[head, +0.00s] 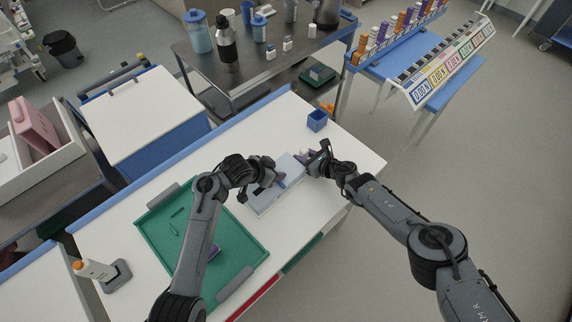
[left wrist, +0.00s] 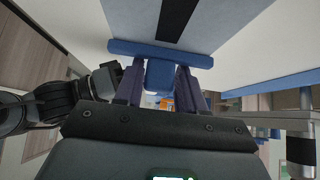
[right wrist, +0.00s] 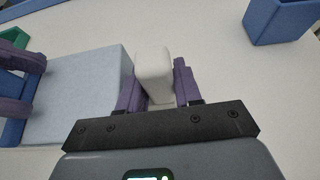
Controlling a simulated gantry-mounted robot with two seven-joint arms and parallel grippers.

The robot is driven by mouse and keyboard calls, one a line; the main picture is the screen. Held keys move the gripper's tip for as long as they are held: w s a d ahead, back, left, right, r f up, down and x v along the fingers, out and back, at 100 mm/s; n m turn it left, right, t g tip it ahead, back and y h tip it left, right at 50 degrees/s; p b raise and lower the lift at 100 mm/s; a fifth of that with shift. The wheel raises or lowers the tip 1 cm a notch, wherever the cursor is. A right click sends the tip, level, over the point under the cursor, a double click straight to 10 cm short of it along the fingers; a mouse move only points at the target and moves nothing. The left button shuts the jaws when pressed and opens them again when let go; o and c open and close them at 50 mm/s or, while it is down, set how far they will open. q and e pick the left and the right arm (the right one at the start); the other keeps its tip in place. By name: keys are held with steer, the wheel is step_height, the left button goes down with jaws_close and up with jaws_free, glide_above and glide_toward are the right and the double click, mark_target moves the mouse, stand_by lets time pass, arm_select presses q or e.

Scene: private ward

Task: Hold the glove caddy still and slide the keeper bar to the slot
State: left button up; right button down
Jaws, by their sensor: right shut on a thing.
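The glove caddy is a pale blue-grey box (head: 262,205) on the white table; its flat face fills much of the right wrist view (right wrist: 80,95). The keeper bar (left wrist: 120,47) is blue and lies across the caddy, with a blue tab (left wrist: 160,75) sticking out. A black strip, perhaps the slot (left wrist: 178,18), runs along the face beyond the bar. My left gripper (left wrist: 160,72) has its fingers either side of the tab, apparently with small gaps. My right gripper (right wrist: 157,75) is shut on a white block (right wrist: 154,72) at the caddy's end.
A green tray (head: 160,245) lies left of the caddy. A small blue open box (head: 317,120) stands behind my right gripper. A white bottle (head: 95,270) in a grey holder is at the front left. A metal cart (head: 255,72) with bottles stands behind the table.

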arm_select(q)
steer(key=shift+f, duration=0.1)
arm_select(e)
steer(key=shift+d+f, duration=0.15)
steer(key=shift+f, duration=0.05)
arm_select(q)
steer(key=shift+o, duration=0.9)
step_height(320, 180, up, 7)
steer(key=s+a, duration=0.1)
steer(key=s, duration=0.1)
steer(key=shift+a, duration=0.4)
steer(key=o, duration=0.9)
steer(key=shift+o, duration=0.2)
arm_select(e)
steer(key=c, duration=0.7)
jaws_free()
steer(key=shift+r, duration=0.1)
